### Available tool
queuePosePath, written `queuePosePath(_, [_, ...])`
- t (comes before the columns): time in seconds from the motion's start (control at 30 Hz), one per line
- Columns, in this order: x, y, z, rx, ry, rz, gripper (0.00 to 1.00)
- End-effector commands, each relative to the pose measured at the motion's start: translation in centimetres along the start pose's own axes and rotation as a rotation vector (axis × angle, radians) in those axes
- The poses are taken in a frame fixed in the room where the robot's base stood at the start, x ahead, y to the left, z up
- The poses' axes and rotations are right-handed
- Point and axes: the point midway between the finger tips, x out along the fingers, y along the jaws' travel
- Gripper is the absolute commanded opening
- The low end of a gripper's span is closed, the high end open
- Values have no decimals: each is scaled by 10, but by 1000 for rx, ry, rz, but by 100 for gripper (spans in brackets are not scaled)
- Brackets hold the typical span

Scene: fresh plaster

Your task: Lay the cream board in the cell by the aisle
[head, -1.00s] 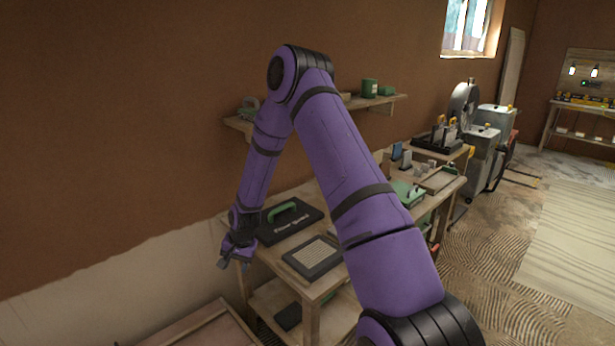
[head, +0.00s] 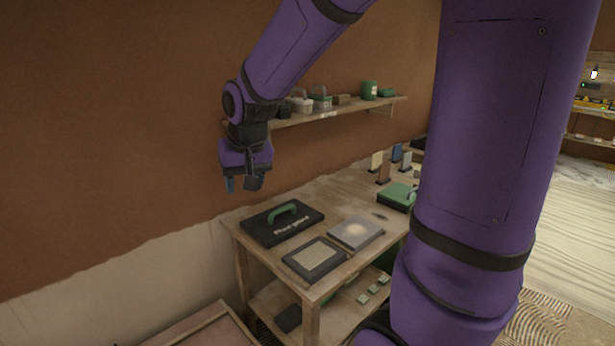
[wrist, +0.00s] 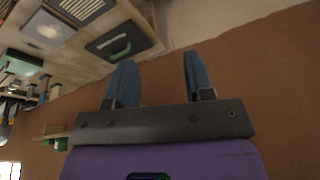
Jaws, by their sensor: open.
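My gripper (head: 243,184) is open and empty, its blue fingers pointing down in front of the brown wall, above and left of the workbench. In the wrist view my gripper (wrist: 158,72) shows two blue fingers apart with nothing between them. Several small upright boards stand toward the back of the bench in the head view. One is cream (head: 376,161), with a brown one (head: 384,173), a blue one (head: 397,152) and a grey one (head: 406,161) close by. My gripper is well away from them. I cannot make out the cell by the aisle; my arm covers part of the bench.
The workbench (head: 240,226) carries a black case with a green handle (head: 281,222), a dark framed grille (head: 316,259), a grey plate with a pale disc (head: 356,232) and a green-lidded box (head: 397,196). A wall shelf (head: 335,112) with containers runs above it.

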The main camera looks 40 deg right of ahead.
Motion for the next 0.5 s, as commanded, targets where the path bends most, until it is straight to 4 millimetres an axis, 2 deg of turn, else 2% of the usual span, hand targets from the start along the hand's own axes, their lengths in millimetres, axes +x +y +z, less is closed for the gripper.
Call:
queuePosePath(0.03, [-18, 1, 10, -21, 18, -1, 48])
queuePosePath(0.2, [-64, 8, 47, -92, 53, -2, 48])
queuePosePath(0.5, [-122, 26, 119, -210, 109, -22, 48])
